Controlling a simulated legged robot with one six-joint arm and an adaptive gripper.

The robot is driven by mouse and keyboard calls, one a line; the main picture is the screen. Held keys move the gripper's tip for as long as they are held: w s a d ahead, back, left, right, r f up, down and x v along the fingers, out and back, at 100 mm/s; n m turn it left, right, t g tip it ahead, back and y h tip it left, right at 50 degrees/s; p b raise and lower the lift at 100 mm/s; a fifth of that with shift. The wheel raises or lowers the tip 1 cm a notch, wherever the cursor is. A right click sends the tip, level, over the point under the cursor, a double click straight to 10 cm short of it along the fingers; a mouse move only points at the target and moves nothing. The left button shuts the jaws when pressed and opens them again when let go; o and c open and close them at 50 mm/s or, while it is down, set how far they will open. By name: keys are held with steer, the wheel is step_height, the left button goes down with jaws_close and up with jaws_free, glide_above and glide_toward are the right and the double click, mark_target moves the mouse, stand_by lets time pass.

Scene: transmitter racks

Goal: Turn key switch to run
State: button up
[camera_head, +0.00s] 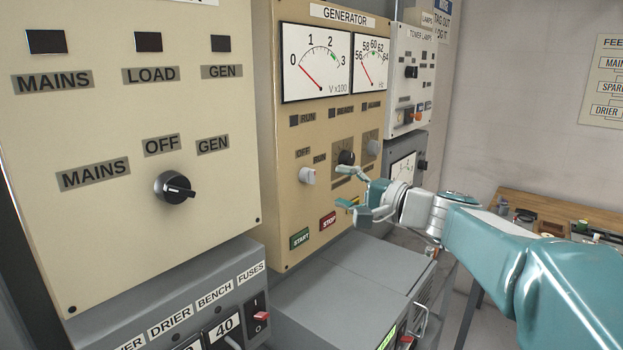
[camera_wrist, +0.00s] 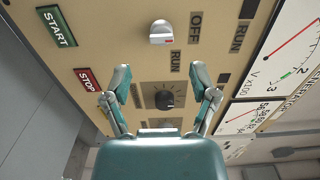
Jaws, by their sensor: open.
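The key switch (camera_head: 307,176) is a pale knob on the tan generator panel (camera_head: 290,225), below and beside small OFF and RUN labels. In the wrist view the pale knob (camera_wrist: 161,33) has a red mark on its lower edge, with the RUN and OFF labels beside it. My gripper (camera_head: 346,188) is open and empty, to the right of the switch and apart from it. In the wrist view my gripper's fingertips (camera_wrist: 161,74) are spread, and the switch lies above the gap between them. Nothing hides the switch.
A black dial (camera_wrist: 165,99) shows between my fingers. A green START button (camera_head: 300,238) and red STOP button (camera_head: 328,220) sit low on the panel. A grey cabinet (camera_head: 345,285) juts out below. The mains selector panel (camera_head: 120,230) stands at the left.

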mark_target(315, 179)
steer(key=x, duration=0.6)
steer(key=shift+w+a, duration=0.2)
steer(key=shift+w, duration=0.1)
steer(key=shift+w+a, duration=0.2)
steer(key=shift+a, duration=0.2)
steer(key=shift+d, duration=0.15)
jaws_close()
